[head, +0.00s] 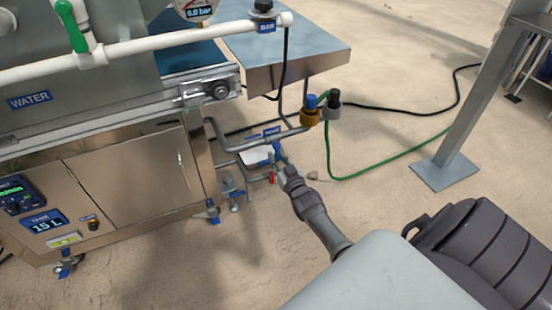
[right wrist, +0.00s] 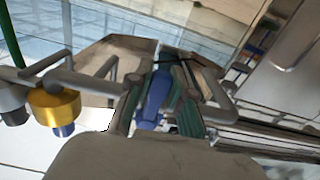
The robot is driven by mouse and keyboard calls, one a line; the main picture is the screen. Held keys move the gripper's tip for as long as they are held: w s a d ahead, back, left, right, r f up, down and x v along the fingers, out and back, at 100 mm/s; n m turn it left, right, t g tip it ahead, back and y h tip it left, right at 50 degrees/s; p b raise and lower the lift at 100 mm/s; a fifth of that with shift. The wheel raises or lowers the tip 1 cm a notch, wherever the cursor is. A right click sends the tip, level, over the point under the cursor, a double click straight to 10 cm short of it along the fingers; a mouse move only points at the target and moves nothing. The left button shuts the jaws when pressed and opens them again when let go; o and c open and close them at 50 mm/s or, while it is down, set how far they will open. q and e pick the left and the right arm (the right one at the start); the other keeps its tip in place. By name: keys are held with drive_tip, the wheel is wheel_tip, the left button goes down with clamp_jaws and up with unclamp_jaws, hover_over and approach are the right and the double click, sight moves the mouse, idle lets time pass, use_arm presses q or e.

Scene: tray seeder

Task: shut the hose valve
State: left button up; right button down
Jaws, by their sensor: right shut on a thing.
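My right gripper (head: 279,158) reaches down to the grey pipes beside the steel machine. In the right wrist view, my right gripper (right wrist: 158,110) is shut on a blue handle (right wrist: 155,95), which sits between its two fingers. I take this as the handle of the hose valve; in the head view it is mostly hidden by the gripper. A small blue label (head: 272,132) is on the pipe just above, too small to read surely. The pipe (head: 290,136) runs right to a brass fitting with a blue top (head: 311,115). My left gripper is not in view.
A grey fitting with a black top (head: 332,111) stands beside the brass one. A green hose (head: 370,176) and a black cable (head: 400,109) lie across the sandy floor. A green lever (head: 72,28) is on the white pipe (head: 150,46). A metal post (head: 475,105) stands at right.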

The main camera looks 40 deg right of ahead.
idle(0.3)
drive_tip(key=c, duration=1)
unclamp_jaws()
drive_tip(key=v, duration=1.2)
drive_tip(key=shift+d, duration=0.1)
